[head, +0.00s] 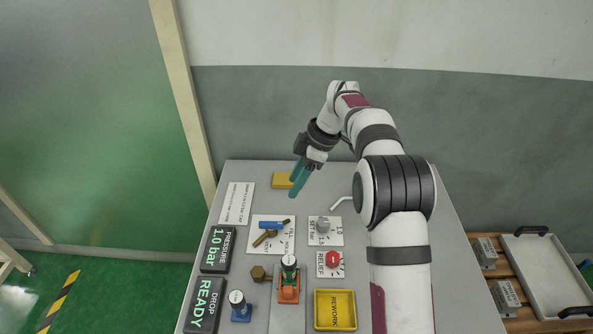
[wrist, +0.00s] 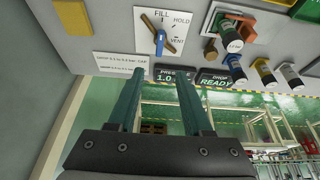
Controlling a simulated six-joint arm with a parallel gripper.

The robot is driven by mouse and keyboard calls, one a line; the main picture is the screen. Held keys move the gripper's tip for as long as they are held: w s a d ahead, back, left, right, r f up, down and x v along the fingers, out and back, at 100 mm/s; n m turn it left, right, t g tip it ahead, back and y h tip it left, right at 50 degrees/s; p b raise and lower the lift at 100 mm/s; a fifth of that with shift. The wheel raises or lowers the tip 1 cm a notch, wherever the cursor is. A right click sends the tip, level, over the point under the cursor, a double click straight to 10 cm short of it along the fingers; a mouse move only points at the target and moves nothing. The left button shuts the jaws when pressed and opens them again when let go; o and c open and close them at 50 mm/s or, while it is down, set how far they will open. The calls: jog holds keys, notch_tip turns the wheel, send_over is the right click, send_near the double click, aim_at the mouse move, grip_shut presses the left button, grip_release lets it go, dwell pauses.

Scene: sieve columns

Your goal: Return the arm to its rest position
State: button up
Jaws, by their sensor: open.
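My white arm rises from the right side of the grey table (head: 270,215) in the head view, bent at the elbow. My gripper (head: 296,183) hangs over the back part of the table, its teal fingers pointing down. In the wrist view my gripper (wrist: 159,73) shows two parted fingers with nothing between them. It is apart from the things on the table as far as I can tell.
The fill valve (head: 270,232) has a blue and brass handle. Nearby are a dial (head: 322,227), red relief button (head: 332,259), orange-green holder (head: 289,287), yellow rework tray (head: 335,293), pressure display (head: 217,249) reading 1.0 bar, drop display (head: 204,304) reading READY, and yellow block (head: 283,180).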

jog(key=s+d+r+m+h, duration=0.1)
jog(key=s+d+r+m, duration=0.1)
jog(key=s+r+m, duration=0.4)
jog(key=s+d+r+m, duration=0.2)
jog(key=s+m, duration=0.2)
jog(key=s, duration=0.5)
jog(key=s+d+f+m, duration=0.2)
jog(key=s+m, duration=0.5)
jog(key=s, duration=0.5)
jog(key=s+d+f+m+h, duration=0.1)
jog(key=s+d+f+m, duration=0.1)
jog(key=s+m, duration=0.4)
jog(key=s, duration=0.5)
jog(key=shift+s+d+f+m+h, duration=0.2)
jog(key=shift+s+m+h, duration=0.1)
jog(key=shift+s+m, duration=0.1)
jog(key=shift+o, duration=0.2)
dwell(2.1)
